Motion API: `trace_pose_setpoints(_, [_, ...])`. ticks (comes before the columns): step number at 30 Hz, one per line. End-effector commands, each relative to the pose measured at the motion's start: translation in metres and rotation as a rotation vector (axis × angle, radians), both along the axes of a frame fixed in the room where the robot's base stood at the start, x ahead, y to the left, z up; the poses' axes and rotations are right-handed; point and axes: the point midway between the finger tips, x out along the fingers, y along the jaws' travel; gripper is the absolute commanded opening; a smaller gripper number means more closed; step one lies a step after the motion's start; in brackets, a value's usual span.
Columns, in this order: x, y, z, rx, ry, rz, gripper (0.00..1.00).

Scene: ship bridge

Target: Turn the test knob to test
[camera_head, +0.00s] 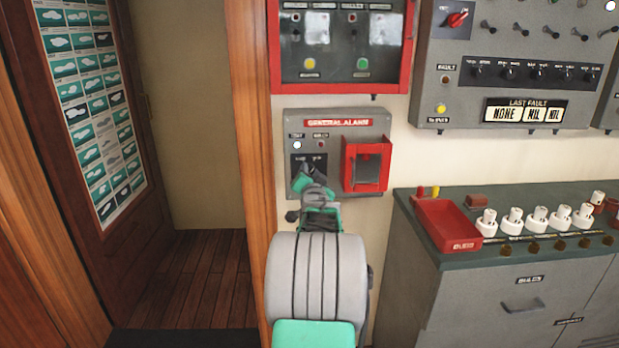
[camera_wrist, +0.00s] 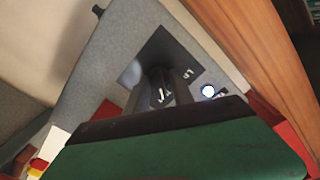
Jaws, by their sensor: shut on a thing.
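The grey general alarm panel (camera_head: 350,125) hangs on the wall and carries a dark square plate, seen in the wrist view (camera_wrist: 180,50). A small dark knob (camera_wrist: 160,88) with a white mark sits on this plate, between my fingers. My gripper (camera_head: 312,180) reaches the plate and is shut on the knob. My gripper also shows in the wrist view (camera_wrist: 164,88), where its fingers hide the knob's sides. The knob's exact setting and the small labels cannot be read. A white lamp (camera_head: 297,145) on the panel is lit.
A red box (camera_head: 366,165) sticks out just right of the knob. A red-framed panel (camera_head: 340,82) is above, and a fault panel (camera_head: 445,95) is at upper right. A cabinet with a red tray (camera_head: 446,222) stands at right. A wooden door frame (camera_head: 252,130) is close on the left.

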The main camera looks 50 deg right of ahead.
Motion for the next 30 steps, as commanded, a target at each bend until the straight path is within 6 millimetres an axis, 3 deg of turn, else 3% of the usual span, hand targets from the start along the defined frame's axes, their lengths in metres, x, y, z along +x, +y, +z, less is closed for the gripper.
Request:
trace_pose_setpoints(13, [-0.0011,-0.0008,-0.0006,0.007,-0.006,-0.002,0.0])
trace_pose_setpoints(14, [-0.0011,-0.0008,-0.0005,0.007,-0.006,-0.003,0.31])
trace_pose_setpoints(15, [-0.001,-0.0008,-0.0004,0.007,-0.006,-0.003,0.34])
trace_pose_setpoints(21, [0.0001,0.0002,-0.0002,0.005,-0.006,0.0,0.5])
trace_pose_setpoints(30, [-0.0024,0.0036,0.0002,0.005,-0.006,0.001,0.5])
